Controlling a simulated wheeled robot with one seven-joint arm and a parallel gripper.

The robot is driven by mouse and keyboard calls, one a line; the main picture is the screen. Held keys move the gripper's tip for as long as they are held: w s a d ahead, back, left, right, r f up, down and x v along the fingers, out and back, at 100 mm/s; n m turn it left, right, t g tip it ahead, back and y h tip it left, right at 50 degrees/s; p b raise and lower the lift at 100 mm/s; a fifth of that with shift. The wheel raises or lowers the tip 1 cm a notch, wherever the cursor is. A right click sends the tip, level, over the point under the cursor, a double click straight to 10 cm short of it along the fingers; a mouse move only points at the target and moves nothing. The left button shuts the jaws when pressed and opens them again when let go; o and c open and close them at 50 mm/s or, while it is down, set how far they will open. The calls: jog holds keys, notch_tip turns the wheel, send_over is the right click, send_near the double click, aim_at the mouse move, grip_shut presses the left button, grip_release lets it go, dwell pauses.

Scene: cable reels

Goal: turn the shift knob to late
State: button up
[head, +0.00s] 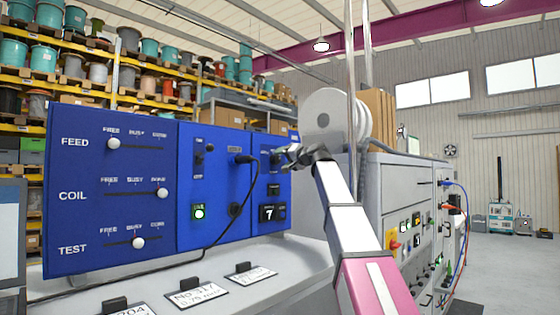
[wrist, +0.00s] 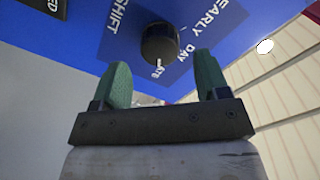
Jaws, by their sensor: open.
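The fingers appear clear of the knob. In the head view my gripper (head: 288,156) is at the panel's right part and hides much of the knob.
The blue panel (head: 150,240) also has FEED, COIL and TEST sliders on the left and a black cable (head: 226,225) plugged in. A counter (head: 268,213) showing 7 sits below my gripper. A grey cabinet with a white reel (head: 327,115) stands at right.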

jog(key=v, duration=0.8)
jog(key=shift+f, duration=0.1)
